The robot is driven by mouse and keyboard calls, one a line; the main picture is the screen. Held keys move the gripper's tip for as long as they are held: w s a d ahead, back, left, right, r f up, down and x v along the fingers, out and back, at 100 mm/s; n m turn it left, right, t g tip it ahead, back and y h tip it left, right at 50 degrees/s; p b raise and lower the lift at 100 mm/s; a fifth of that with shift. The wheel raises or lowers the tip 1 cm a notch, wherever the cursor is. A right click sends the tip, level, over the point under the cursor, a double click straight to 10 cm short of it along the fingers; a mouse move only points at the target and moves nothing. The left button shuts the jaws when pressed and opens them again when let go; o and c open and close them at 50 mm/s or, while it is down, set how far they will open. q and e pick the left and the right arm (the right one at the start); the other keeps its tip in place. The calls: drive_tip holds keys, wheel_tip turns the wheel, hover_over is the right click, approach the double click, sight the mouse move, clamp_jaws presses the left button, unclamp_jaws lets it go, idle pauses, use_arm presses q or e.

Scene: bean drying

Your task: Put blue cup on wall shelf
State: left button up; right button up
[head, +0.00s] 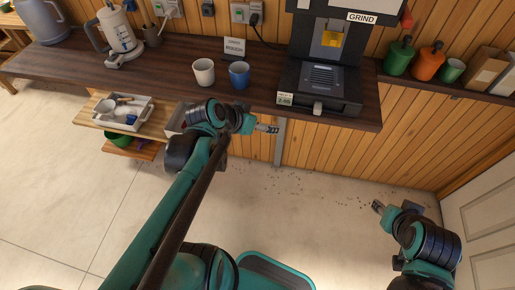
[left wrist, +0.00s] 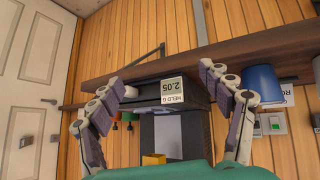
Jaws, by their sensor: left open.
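The blue cup (head: 239,75) stands upright on the dark wooden counter (head: 190,72), just right of a white cup (head: 204,71). In the left wrist view, which looks upside down, the blue cup (left wrist: 262,85) is at the right, outside my fingers. My left gripper (head: 268,129) is open and empty, in front of the counter and apart from the cup. Its spread fingers frame the machine in the left wrist view (left wrist: 160,85). My right gripper (head: 379,207) is at the lower right, over the floor; its jaw opening is unclear. A dark wall shelf (head: 450,90) runs along the right wall.
A black grinder (head: 320,80) stands on the counter right of the blue cup. Green (head: 398,57) and orange (head: 428,64) containers, a small green cup (head: 451,71) and boxes occupy the shelf. A tray (head: 142,121) sits on a lower left ledge. Dark bits lie on the floor.

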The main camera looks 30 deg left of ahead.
use_arm(q)
drive_tip(key=s+d+f+n+g+y, duration=0.1)
drive_tip(key=s+d, duration=0.3)
drive_tip(key=s, duration=0.6)
drive_tip(key=shift+d+f+y, duration=0.2)
drive_tip(key=shift+f+y, duration=0.15)
drive_tip(key=shift+y, duration=0.25)
drive_tip(key=shift+w+f, duration=0.1)
drive_tip(key=shift+f, duration=0.05)
wheel_tip(320, 180, down, 6)
drive_tip(key=b, duration=0.6)
